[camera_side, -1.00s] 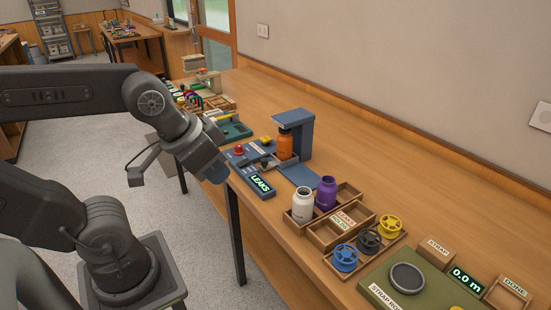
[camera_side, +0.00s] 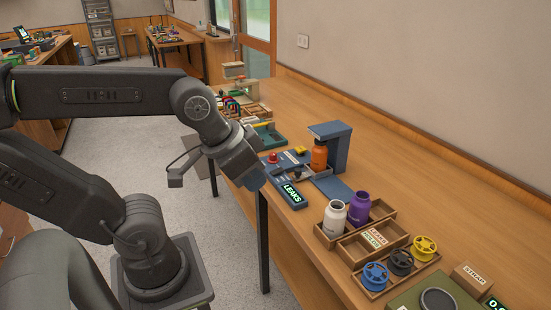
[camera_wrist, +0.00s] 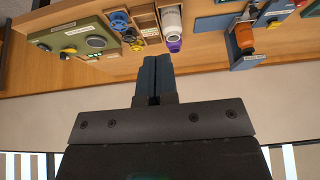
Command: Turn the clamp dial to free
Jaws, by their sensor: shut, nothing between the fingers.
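A blue testing station (camera_side: 341,151) stands on the bench with an orange bottle (camera_side: 319,157) upright in it. Its front part carries a red button (camera_side: 272,158), a yellow part (camera_side: 302,150) and a small dark knob-like part (camera_side: 296,172); which of these is the clamp dial, and its setting, I cannot tell. A display reads LEAKS (camera_side: 292,194). My gripper (camera_side: 253,181) is shut and empty, at the front left of the station, apart from the dial area. In the wrist view my gripper's blue fingers (camera_wrist: 153,64) are together, and the orange bottle (camera_wrist: 245,38) is at upper right.
A wooden tray (camera_side: 332,239) with a white bottle (camera_side: 334,218) and a purple bottle (camera_side: 359,208) is right of the station. Blue (camera_side: 375,276), dark (camera_side: 400,261) and yellow (camera_side: 424,247) spools sit nearby.

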